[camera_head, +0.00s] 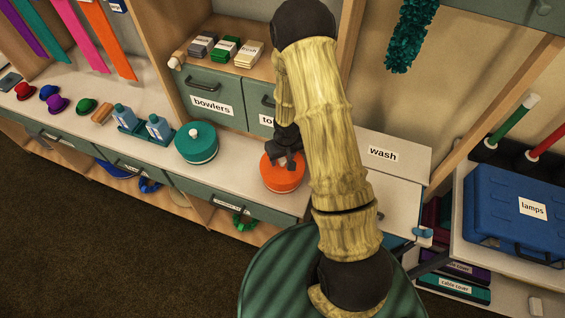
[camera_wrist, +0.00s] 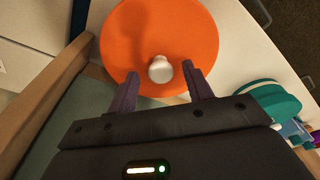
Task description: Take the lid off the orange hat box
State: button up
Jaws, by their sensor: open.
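The orange hat box (camera_head: 284,178) stands on the pale counter, partly hidden behind my arm. Its lid is on. My gripper (camera_head: 288,160) is over the box from above. In the wrist view its two dark fingers (camera_wrist: 160,80) are apart, one on each side of the knob's near edge, with nothing between them that I can see gripped. I cannot tell whether the fingers touch the lid.
A teal hat box (camera_head: 196,145) stands to the left on the counter (camera_head: 235,175), with blue bottles (camera_head: 159,128) beyond it. Drawers labelled "bowlers" (camera_head: 211,104) rise behind. A "wash" panel (camera_head: 384,154) is right of my arm. The counter's front edge is close to the orange box.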

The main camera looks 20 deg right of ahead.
aim_at(283, 160)
jog(key=shift+s, duration=0.2)
jog(key=shift+c, duration=0.4)
jog(key=shift+w, duration=0.1)
jog(key=c, duration=1)
jog(key=shift+o, duration=0.2)
notch_tip(283, 160, up, 10)
jog(key=shift+a, duration=0.15)
